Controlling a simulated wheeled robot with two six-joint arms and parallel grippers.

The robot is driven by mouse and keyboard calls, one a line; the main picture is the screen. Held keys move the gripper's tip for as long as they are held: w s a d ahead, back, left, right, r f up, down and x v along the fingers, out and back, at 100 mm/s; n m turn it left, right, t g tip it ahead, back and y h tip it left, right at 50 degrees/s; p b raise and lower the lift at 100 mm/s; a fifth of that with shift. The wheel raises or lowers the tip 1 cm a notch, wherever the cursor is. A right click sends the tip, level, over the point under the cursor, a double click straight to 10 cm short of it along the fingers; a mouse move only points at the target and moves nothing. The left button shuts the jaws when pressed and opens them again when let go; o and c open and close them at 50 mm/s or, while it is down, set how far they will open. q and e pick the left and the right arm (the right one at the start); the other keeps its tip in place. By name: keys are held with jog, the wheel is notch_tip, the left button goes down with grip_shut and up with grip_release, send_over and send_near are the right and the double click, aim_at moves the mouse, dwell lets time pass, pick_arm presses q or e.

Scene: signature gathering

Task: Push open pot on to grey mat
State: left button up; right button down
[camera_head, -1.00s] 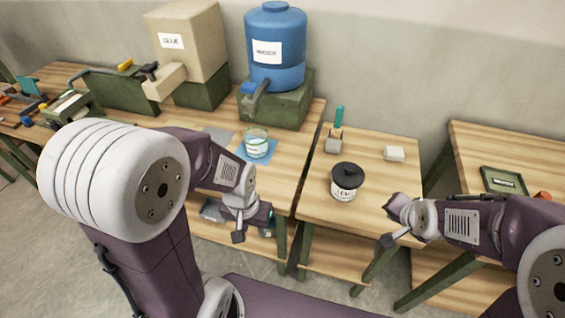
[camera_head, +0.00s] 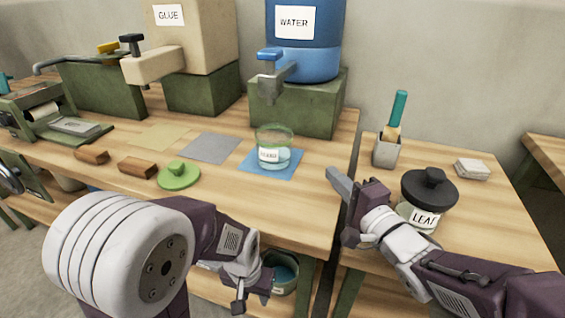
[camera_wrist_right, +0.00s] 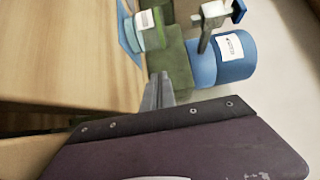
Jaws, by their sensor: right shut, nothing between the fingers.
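The open pot (camera_head: 276,156) is clear glass with a green rim and a white label. It stands upright on the blue mat (camera_head: 253,172), below the water tap. The grey mat (camera_head: 209,147) lies flat and empty to the left of the blue mat. My right gripper (camera_head: 338,183) is shut and empty, to the right of the pot and apart from it. In the right wrist view the shut fingers (camera_wrist_right: 158,92) point towards the pot (camera_wrist_right: 150,30). My left gripper (camera_head: 245,295) hangs low before the table's front edge; its jaws are unclear.
A green lid (camera_head: 179,176) and wooden blocks (camera_head: 138,167) lie in front of the grey mat. The water dispenser (camera_head: 312,100) stands behind the pot. A leaf pot (camera_head: 428,200) and brush holder (camera_head: 387,152) stand on the right table.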

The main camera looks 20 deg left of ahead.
jog(key=shift+w+a, duration=0.25)
jog(key=shift+a, duration=0.1)
jog(key=shift+s+d+r, duration=0.4)
jog(key=shift+s+d, duration=0.05)
jog(key=shift+s, duration=0.1)
jog(key=b, duration=0.2)
send_near(291, 142)
jog(key=w, duration=0.3)
jog(key=shift+w+d+f, duration=0.2)
jog(key=shift+w+d, duration=0.1)
jog(key=shift+d, duration=0.05)
jog(key=a, duration=0.2)
jog(key=w+a, duration=0.1)
jog(key=shift+a+b, duration=0.35)
jog(key=shift+a, duration=0.05)
jog(key=shift+a+r, duration=0.1)
jog(key=shift+a, duration=0.35)
